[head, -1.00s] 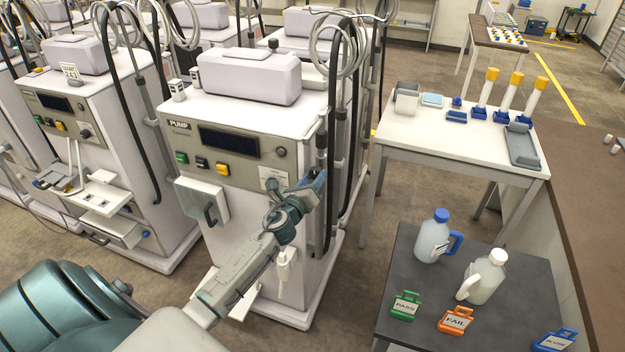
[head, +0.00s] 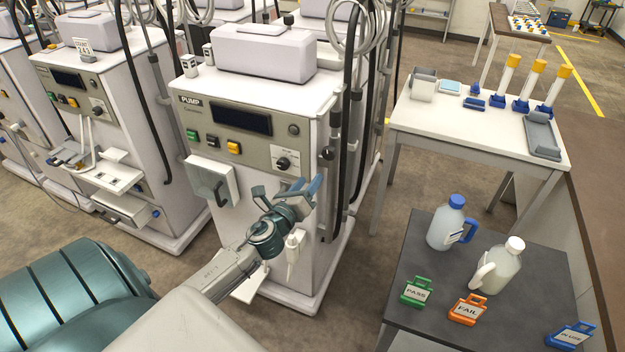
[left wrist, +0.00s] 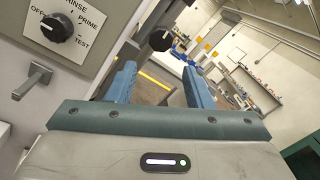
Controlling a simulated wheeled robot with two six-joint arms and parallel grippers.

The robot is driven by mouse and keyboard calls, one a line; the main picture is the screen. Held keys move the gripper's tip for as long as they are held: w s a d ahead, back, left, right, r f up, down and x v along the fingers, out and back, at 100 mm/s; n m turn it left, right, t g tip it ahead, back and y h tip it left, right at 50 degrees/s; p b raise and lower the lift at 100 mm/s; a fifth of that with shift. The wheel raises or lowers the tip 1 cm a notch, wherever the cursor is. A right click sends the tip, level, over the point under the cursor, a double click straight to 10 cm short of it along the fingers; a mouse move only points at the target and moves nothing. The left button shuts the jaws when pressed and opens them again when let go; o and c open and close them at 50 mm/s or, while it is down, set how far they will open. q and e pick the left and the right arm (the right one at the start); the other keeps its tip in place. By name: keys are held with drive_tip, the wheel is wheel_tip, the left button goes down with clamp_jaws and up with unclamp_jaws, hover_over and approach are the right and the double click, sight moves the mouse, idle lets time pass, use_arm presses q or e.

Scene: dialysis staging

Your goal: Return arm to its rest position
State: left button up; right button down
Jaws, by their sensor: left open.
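My left gripper (head: 288,190) is in front of the pump machine (head: 262,110), just below its rotary knob (head: 283,163). Its fingers are spread apart with nothing between them. In the left wrist view the open blue fingers (left wrist: 160,75) point past the machine's side toward the room. The knob (left wrist: 57,27) shows there at upper left, apart from the fingers, with OFF, RINSE, PRIME and TEST around it. My right gripper is in neither view.
A door handle (left wrist: 30,82) juts from the machine, left of the fingers. Black hoses (head: 340,150) hang at its right side. A dark table (head: 405,300) with jugs and tags stands right. A white table (head: 440,120) is behind it.

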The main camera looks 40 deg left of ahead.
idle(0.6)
use_arm(q)
drive_tip(key=s+a+f+n+g+b, duration=0.2)
drive_tip(key=f+n, duration=0.1)
drive_tip(key=f, duration=0.8)
drive_tip(key=s+a+f+n+g+b, duration=0.1)
drive_tip(key=f+n+g, duration=0.25)
drive_tip(key=f, duration=0.85)
drive_tip(key=s+f+n+g+b, duration=0.15)
drive_tip(key=s+f+n, duration=0.35)
drive_tip(key=f, duration=0.6)
drive_tip(key=s+f+n+g+b, duration=0.1)
drive_tip(key=s+f+n+g, duration=0.2)
drive_tip(key=s+f, duration=0.6)
drive_tip(key=s+d+f+n+g+h+b, duration=0.1)
drive_tip(key=s+d+f+n, duration=0.5)
drive_tip(key=s+f, duration=0.8)
drive_tip(key=s+d+f+n+g+h+b, duration=0.1)
drive_tip(key=s+d+f+n+g+b, duration=0.3)
drive_tip(key=s+f, duration=1)
drive_tip(key=s+d+n+g, duration=0.2)
drive_tip(key=s, duration=0.1)
drive_tip(key=shift+s+d+n, duration=0.2)
drive_tip(key=shift+d+n, duration=0.05)
drive_tip(key=shift+n, duration=0.1)
